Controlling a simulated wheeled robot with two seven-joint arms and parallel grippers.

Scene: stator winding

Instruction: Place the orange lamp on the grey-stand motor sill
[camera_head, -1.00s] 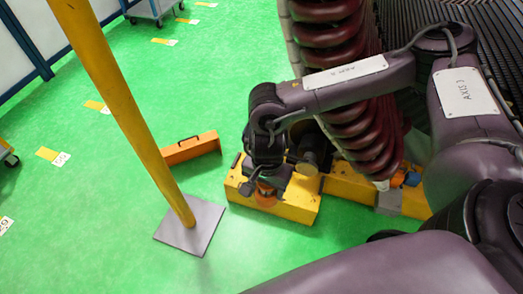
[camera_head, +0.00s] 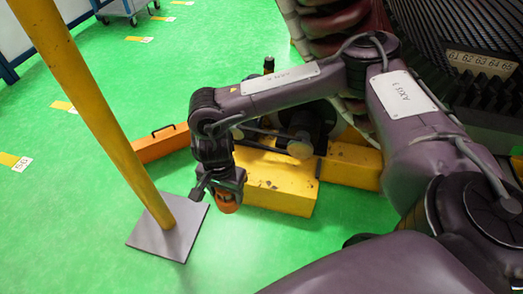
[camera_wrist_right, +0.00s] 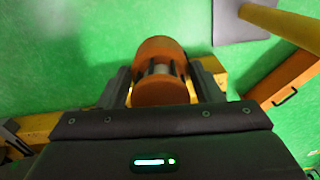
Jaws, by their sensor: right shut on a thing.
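The orange lamp (camera_head: 228,202) hangs under my right gripper (camera_head: 222,189) in the head view, above the green floor and just left of the yellow block (camera_head: 280,186). In the right wrist view the orange lamp (camera_wrist_right: 160,70) lies between the two fingers of my right gripper (camera_wrist_right: 162,86), which are shut on its narrow middle. My left gripper is not in view. I cannot make out a grey-stand motor sill for certain. A dark motor-like unit (camera_head: 305,122) sits behind the yellow block, partly hidden by my right arm.
A yellow post on a grey base plate (camera_head: 168,232) stands left of my right gripper. An orange box with a handle (camera_head: 160,144) lies behind it. The large coil stack (camera_head: 340,25) and dark slotted stator (camera_head: 460,50) stand at the back right. Green floor is clear at front left.

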